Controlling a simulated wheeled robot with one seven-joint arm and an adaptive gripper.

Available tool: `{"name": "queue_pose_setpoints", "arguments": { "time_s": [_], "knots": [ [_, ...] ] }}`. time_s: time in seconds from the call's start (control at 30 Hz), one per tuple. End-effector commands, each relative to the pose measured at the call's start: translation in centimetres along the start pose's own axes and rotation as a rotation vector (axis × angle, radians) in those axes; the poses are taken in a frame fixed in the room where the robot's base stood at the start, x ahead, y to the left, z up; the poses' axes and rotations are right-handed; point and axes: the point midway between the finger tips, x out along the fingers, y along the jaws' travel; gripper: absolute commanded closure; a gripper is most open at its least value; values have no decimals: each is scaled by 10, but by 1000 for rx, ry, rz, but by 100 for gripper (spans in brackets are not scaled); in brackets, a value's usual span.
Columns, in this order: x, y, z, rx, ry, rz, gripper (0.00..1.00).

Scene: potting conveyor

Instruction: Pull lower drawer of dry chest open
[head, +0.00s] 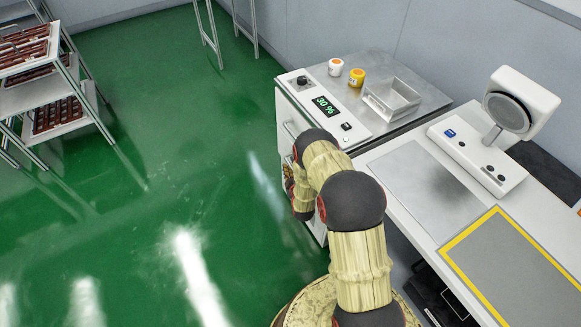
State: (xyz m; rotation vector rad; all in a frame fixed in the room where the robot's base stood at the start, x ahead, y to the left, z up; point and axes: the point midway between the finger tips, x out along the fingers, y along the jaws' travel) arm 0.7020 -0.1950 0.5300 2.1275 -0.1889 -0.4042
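The dry chest (284,104) is a white cabinet with a steel top, and its panel display (326,106) reads 30 %. Its front faces left, and a pale handle (289,131) shows on the upper part of the front. My arm comes up from the bottom and bends down in front of the chest, covering most of the lower front. The lower drawer and its handle are hidden, so I cannot tell how it stands. My gripper end (289,180) is low beside the chest front, mostly behind my wrist. Its fingers cannot be made out, nor any contact.
A white jar (335,67), a yellow jar (356,78) and a metal tray (392,100) stand on the chest. A bench (408,208) with a white scale-like device (478,160) adjoins at right. Green floor (170,160) is clear at left, up to a shelf rack (50,97).

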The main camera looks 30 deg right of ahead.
Motion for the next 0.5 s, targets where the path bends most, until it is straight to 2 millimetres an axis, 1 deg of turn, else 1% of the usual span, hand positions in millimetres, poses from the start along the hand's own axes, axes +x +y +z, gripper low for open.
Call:
{"name": "queue_pose_setpoints", "arguments": {
  "time_s": [0.2, 0.5],
  "knots": [
    [0, 1, 0, 0, 0, 0, 71],
    [0, 1, 0, 0, 0, 0, 88]
  ]
}}
